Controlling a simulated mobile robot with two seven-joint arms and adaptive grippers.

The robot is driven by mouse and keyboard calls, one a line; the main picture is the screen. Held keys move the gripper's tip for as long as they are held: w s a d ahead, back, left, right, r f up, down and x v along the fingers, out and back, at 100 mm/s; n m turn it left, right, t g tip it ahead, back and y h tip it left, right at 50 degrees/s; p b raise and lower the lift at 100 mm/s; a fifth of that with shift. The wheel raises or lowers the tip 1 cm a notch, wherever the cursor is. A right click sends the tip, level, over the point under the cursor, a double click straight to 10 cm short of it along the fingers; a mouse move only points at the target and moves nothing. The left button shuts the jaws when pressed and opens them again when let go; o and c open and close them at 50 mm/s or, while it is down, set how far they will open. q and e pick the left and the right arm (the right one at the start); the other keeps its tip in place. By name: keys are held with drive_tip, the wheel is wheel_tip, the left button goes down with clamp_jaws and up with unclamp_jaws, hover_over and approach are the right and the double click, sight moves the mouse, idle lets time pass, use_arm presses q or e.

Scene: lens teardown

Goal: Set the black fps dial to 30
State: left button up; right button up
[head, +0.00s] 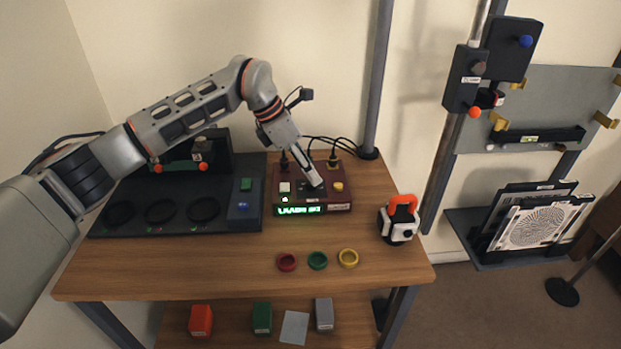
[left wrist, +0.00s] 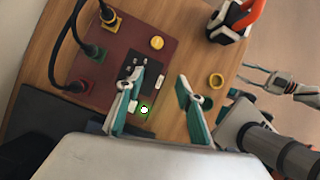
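The dark red control box (head: 339,172) stands on the table, with a lit green display (head: 300,210) on its front. My left gripper (head: 314,180) is over the box, pointing down. In the left wrist view its two fingers (left wrist: 160,76) are apart with nothing between them. One finger overlaps a black panel (left wrist: 127,68) with small pale marks on the box top. I cannot make out the black fps dial or its setting; the gripper covers part of the box. In the left wrist view my right gripper (left wrist: 258,78) shows at the right, its fingers apart and empty.
A yellow button (head: 338,186) and a white button (head: 285,187) sit on the box, with black cables behind. A black tray (head: 110,222) stands left, an orange-and-white device (head: 398,228) right. Red (head: 287,262), green (head: 317,260) and yellow (head: 348,258) rings lie in front.

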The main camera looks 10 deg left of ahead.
sight(309, 183)
use_arm(q)
drive_tip(key=shift+y, duration=0.6)
drive_tip(key=w+f, duration=0.1)
drive_tip(key=f, duration=0.1)
drive_tip(key=w+f, duration=0.1)
drive_tip(key=f, duration=0.1)
drive_tip(key=w+f+b, duration=0.1)
drive_tip(key=shift+w+a+f, duration=0.1)
drive_tip(key=shift+a+f, duration=0.2)
drive_tip(key=shift+f, duration=0.1)
clamp_jaws()
